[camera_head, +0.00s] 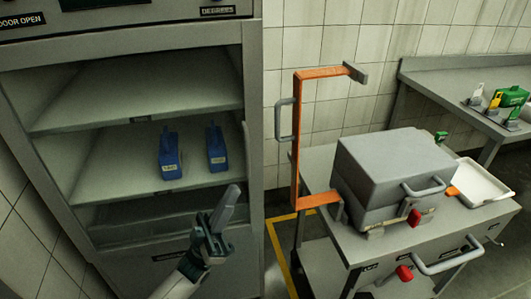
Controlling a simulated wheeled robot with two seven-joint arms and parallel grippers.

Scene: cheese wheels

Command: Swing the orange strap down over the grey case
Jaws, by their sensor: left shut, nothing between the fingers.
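The orange strap (297,150) stands upright at the left end of the grey case (385,165), clear of its lid. Its lower end meets the case low on the left, and its top arm reaches right to a grey end piece. A grey handle (281,120) sticks out on the strap's left side. The case sits closed on a grey cart, with a grey bar handle and a red knob (414,217) on its front. My left gripper (226,208) is shut and empty, left of the strap and lower than its handle, in front of the cabinet. My right gripper is out of view.
The open cabinet (245,275) at left holds two blue items (169,158) on a shelf. The cart (440,240) has a front handle and another red knob (404,272). A white tray (466,187) lies right of the case. A side table (430,72) stands at the back right.

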